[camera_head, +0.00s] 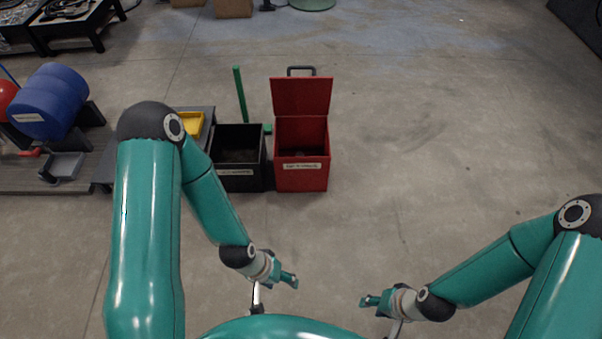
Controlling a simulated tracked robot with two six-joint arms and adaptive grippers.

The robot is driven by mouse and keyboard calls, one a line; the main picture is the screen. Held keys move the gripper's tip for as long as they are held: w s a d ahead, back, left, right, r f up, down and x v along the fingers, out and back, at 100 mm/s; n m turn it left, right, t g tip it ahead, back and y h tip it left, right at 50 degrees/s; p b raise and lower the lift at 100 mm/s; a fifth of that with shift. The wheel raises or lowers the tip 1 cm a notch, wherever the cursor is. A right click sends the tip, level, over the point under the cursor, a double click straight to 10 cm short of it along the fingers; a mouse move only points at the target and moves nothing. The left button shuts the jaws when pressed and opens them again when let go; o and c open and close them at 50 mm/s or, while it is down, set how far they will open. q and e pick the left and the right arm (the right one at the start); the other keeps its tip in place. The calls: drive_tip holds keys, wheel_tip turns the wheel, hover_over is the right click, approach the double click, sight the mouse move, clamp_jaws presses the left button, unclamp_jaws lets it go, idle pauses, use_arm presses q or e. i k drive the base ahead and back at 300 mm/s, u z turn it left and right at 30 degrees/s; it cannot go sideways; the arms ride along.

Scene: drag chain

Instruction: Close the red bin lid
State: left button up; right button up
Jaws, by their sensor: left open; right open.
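The red bin (301,178) stands on the concrete floor ahead of me, a little left of the view's middle. Its red lid (301,97) is open and stands up at the back edge, with a dark handle (301,69) at the top. My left gripper (290,281) is open and empty, low in the view and nearer to me than the bin. My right gripper (370,301) is open and empty, further right and also apart from the bin.
A black bin (238,176) stands close on the red bin's left, with a green upright bar (240,94) behind it. The floor (430,130) to the right is clear.

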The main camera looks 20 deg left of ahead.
sight(292, 95)
drive_tip(key=z, duration=0.4)
drive_tip(key=i, duration=1.85)
drive_tip(key=u, duration=0.5)
